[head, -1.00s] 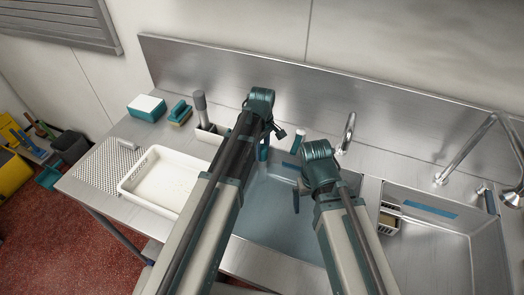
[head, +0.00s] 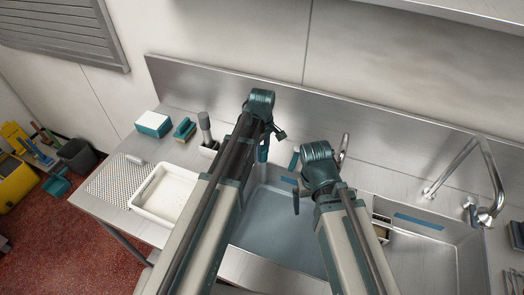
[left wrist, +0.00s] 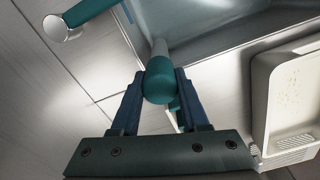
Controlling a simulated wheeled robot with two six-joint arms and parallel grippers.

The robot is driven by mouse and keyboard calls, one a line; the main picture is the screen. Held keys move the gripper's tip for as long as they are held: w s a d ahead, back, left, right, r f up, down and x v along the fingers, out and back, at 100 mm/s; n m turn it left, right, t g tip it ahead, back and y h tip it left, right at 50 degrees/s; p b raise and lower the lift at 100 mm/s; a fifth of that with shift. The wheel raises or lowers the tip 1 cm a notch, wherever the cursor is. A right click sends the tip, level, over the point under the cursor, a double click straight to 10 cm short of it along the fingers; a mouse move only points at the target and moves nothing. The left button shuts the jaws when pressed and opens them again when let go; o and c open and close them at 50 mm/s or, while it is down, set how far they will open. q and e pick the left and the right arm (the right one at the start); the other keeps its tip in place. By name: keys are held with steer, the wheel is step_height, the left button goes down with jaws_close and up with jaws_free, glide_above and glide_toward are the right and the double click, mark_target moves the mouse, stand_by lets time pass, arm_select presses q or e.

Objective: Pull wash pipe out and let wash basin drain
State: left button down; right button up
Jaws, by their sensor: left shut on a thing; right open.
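The wash pipe (left wrist: 158,82) has a rounded teal top and a pale stem. In the left wrist view, my left gripper (left wrist: 160,88) is shut on its teal top, and the stem runs on toward the wash basin (left wrist: 195,20). In the head view the basin (head: 275,222) holds a flat blue-grey surface that looks like water. The pipe's lower end is hidden.
A teal cylinder (head: 293,160) with a pale end, clearer in the left wrist view (left wrist: 85,14), stands near the pipe. A white tray (head: 150,211) lies left of the basin. A second basin (head: 445,232) and a curved tap (head: 470,150) are at right.

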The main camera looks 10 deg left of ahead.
arm_select(q)
steer(key=shift+r, duration=0.15)
steer(key=shift+r+p, duration=0.7)
steer(key=shift+p, duration=0.2)
steer(key=shift+r, duration=0.25)
steer(key=shift+r+p, duration=3.25)
steer(key=shift+p, duration=0.2)
steer(key=shift+f, duration=0.1)
